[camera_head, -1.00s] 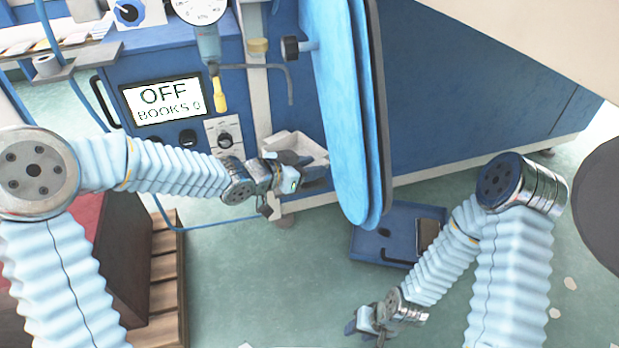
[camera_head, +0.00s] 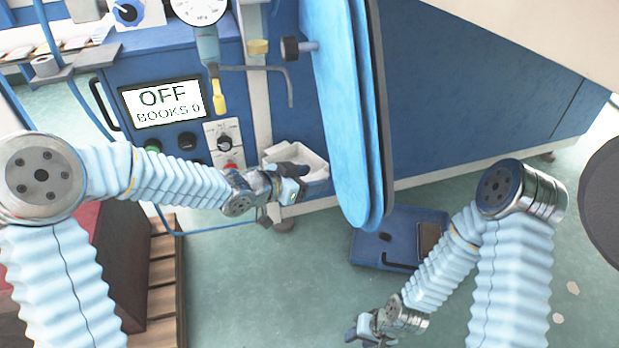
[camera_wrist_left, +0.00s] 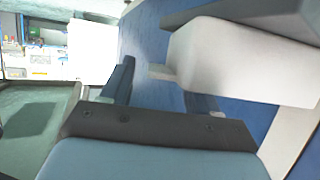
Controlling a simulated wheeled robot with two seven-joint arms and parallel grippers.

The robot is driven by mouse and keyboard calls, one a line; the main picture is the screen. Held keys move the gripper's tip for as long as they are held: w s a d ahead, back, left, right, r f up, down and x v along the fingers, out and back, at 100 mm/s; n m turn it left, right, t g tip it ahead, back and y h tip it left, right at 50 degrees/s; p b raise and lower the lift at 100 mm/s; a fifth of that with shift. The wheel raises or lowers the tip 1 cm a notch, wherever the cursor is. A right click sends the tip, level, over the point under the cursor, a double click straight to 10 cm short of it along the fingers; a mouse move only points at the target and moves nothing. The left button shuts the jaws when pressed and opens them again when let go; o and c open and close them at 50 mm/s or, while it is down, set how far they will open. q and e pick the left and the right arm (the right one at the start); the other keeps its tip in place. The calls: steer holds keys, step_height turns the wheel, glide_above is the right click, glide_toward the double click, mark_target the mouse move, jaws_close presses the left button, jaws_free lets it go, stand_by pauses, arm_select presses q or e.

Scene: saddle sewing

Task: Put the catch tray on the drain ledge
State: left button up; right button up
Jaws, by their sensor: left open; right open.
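The white catch tray (camera_head: 313,163) shows in the head view as an open box at the foot of the blue machine, left of the blue padded panel. My left gripper (camera_head: 296,180) is open at the tray's near left side and hides part of it. In the left wrist view the white tray (camera_wrist_left: 235,60) fills the upper right, and a small pale tab on it points in between the open fingers of my left gripper (camera_wrist_left: 160,92). No grip on it shows. I cannot make out the drain ledge for certain. My right gripper (camera_head: 364,333) is open and empty, low over the floor.
The tall blue padded panel (camera_head: 345,120) stands close to the right of the tray. A blue flat case (camera_head: 385,250) lies on the floor beneath it. A wooden pallet (camera_head: 165,270) with a dark red load is at lower left. The green floor (camera_head: 260,280) between is clear.

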arm_select(q)
steer(key=p+v, duration=0.4)
steer(key=v, duration=0.7)
steer(key=s+a+f+n+g+y, duration=0.1)
steer(key=s+f+n+y, duration=0.2)
steer(key=f, duration=0.6)
steer(key=s+a+f+n+g, duration=0.1)
steer(key=s+f+n+g, duration=0.3)
steer(key=f, duration=0.6)
steer(key=s+a+f+n+g+y, duration=0.2)
steer(key=s+f+n, duration=0.3)
steer(key=s+f, duration=0.7)
steer(key=shift+g+y, duration=0.5)
steer(key=shift+y, duration=0.1)
